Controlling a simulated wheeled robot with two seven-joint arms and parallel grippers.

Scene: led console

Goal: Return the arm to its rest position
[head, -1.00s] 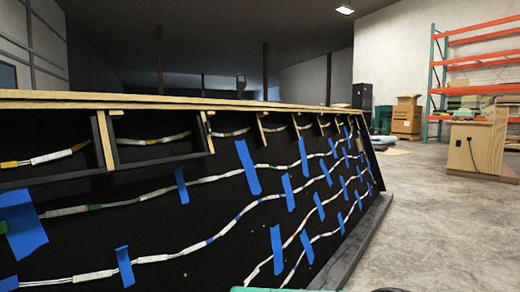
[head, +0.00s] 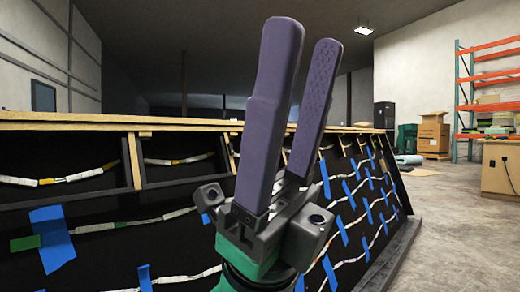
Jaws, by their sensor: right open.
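My right gripper (head: 300,100) stands upright in the middle of the head view, close to the camera. Its two long dark purple fingers point up with a gap between them, and nothing is held. It is in front of the LED console (head: 105,188), a long black slanted panel with a wooden top edge, and hides part of it. White wired strips run along the panel, held by pieces of blue tape (head: 52,238). I cannot tell the distance between gripper and panel. My left gripper is not in view.
Bare concrete floor (head: 455,235) lies open to the right of the console. Cardboard boxes (head: 433,133), a wooden cabinet (head: 500,166) and an orange and teal shelf rack (head: 490,85) stand at the back right.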

